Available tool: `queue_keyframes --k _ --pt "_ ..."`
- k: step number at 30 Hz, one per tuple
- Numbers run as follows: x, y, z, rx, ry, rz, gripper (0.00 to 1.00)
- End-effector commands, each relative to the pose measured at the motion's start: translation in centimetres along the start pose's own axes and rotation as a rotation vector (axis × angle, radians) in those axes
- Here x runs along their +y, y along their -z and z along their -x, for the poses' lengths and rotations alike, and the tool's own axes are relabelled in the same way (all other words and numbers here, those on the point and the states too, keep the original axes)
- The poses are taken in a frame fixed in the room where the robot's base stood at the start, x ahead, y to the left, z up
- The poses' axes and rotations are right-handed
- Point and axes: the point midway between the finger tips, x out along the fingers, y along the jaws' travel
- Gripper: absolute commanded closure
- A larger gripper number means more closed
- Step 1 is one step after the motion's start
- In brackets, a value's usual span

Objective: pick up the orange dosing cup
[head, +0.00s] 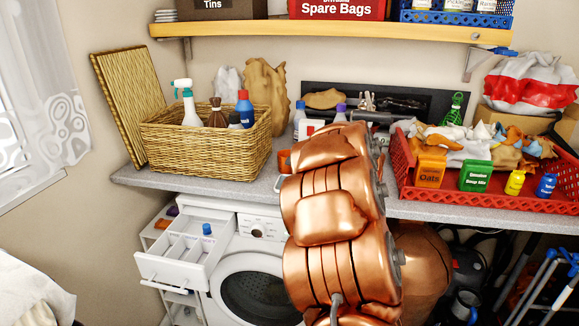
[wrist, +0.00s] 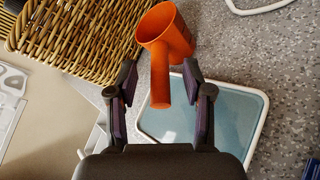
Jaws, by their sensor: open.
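The orange dosing cup (wrist: 168,37) is on the grey speckled counter in the wrist view, its round mouth toward the upper left and its handle pointing down the picture. My gripper (wrist: 160,82) is open, with one dark finger on each side of the handle; I see a gap on both sides. In the head view a small orange part of the cup (head: 284,162) shows beside my copper-coloured arm, which hides the rest. My gripper is hidden behind the arm in that view.
A wicker basket (wrist: 75,35) stands close to the cup's left. A blue-grey tray with a white rim (wrist: 233,107) lies under the gripper. A red crate (head: 402,180) stands on the counter (head: 225,190) at right. A washing machine (head: 262,245) and open drawer (head: 165,268) are below.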

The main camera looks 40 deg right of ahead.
Motion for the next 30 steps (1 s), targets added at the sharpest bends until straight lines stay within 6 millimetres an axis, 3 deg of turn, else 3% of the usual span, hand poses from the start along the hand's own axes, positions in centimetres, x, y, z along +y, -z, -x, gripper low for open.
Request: queue_keyframes --k 9,18,30 --pt "0.1 0.0 -3.3 0.001 -0.001 -0.003 0.49" --pt "0.0 0.0 -3.7 0.001 0.002 -0.002 0.5" --pt "0.0 0.0 -3.7 0.001 0.002 -0.002 0.92"
